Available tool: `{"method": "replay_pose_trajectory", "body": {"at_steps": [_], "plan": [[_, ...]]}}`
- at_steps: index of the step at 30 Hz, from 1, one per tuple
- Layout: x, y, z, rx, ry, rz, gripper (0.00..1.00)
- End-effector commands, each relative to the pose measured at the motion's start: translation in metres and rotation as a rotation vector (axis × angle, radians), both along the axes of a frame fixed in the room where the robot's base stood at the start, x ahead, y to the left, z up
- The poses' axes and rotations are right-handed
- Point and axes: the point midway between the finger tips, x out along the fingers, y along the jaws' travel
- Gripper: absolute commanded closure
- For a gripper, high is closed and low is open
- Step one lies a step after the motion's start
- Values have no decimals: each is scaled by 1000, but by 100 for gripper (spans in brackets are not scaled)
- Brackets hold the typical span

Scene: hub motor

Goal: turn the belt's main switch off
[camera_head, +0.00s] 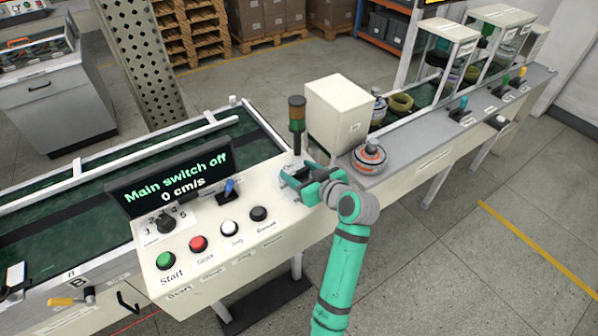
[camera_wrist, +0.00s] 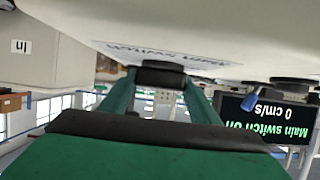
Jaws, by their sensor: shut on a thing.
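The belt's control console (camera_head: 215,262) has a display (camera_head: 170,178) that reads "Main switch off" and "0 cm/s". My gripper (camera_head: 298,180) is at the console's right end, near the signal lamp. In the wrist view my gripper (camera_wrist: 163,84) is shut on a dark knob, the main switch (camera_wrist: 163,76), beneath a printed label on the pale panel. The fingers hide part of the switch, and its exact turn angle cannot be told. In the head view the switch is hidden by my gripper.
A blue-handled lever (camera_head: 229,188), a dark selector knob (camera_head: 166,223) and several push buttons, including a red one (camera_head: 198,244), sit left of my gripper. The signal lamp (camera_head: 297,115) and a white box (camera_head: 338,112) stand close behind it. Open floor lies to the right.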

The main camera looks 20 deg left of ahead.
Motion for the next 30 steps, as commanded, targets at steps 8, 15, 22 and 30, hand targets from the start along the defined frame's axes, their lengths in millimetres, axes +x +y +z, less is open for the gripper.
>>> {"method": "replay_pose_trajectory", "body": {"at_steps": [8,15,22,30], "plan": [[0,0,0,0,0,0,25],[-2,-3,2,1,-1,-1,25],[-19,-27,14,0,-2,-2,25],[-47,-62,32,0,-1,-2,25]]}}
